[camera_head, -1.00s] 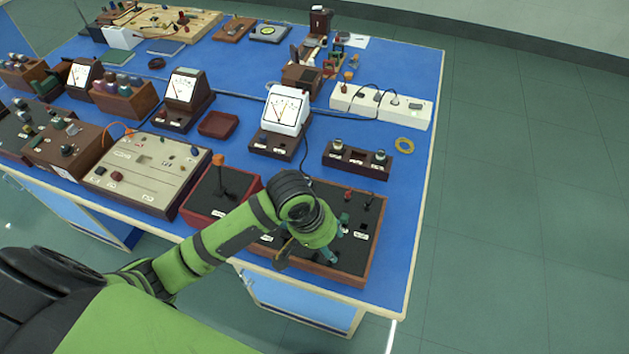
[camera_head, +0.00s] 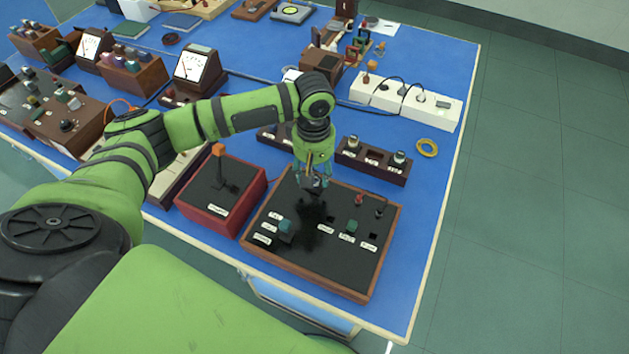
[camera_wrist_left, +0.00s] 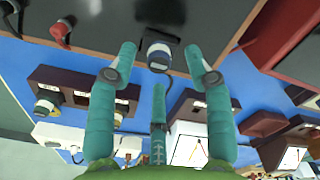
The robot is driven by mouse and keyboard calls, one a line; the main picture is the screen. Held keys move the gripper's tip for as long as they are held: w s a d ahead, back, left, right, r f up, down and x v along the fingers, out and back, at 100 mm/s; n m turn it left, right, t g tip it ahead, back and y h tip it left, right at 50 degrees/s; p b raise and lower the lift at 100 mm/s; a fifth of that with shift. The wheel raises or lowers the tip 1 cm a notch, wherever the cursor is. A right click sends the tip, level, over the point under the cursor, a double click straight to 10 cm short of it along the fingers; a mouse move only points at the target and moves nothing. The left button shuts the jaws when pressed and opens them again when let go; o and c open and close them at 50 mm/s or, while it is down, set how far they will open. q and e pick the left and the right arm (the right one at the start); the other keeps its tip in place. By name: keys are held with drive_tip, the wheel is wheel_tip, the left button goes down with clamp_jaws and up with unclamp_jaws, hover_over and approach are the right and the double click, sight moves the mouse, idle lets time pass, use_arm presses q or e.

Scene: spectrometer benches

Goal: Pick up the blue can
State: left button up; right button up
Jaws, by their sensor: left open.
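In the left wrist view a small pale cylinder with a blue band (camera_wrist_left: 158,55) stands out from a dark block (camera_wrist_left: 160,40). It may be the blue can; I cannot make it out clearly in the head view. My left gripper (camera_head: 313,180) points down over the back edge of the black-topped panel (camera_head: 376,288). In the wrist view its teal fingers (camera_wrist_left: 160,72) are spread around the cylinder, with visible gaps at both sides. Nothing is visibly gripped. My right gripper is out of view.
A wooden rack (camera_head: 371,161) with silver-topped pieces is just right of the gripper. A red box (camera_head: 222,205) with an orange-topped lever is left of the panel. A white power strip (camera_head: 408,99) and yellow ring (camera_head: 427,148) lie farther back. Blue tabletop is bare along the right edge.

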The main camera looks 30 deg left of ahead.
use_arm(q)
wheel_tip(320, 180, down, 2)
drive_tip(key=shift+f, duration=0.3)
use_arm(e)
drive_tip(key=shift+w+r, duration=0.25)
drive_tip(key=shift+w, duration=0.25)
use_arm(q)
drive_tip(key=c, duration=1)
drive_tip(key=shift+r, duration=0.15)
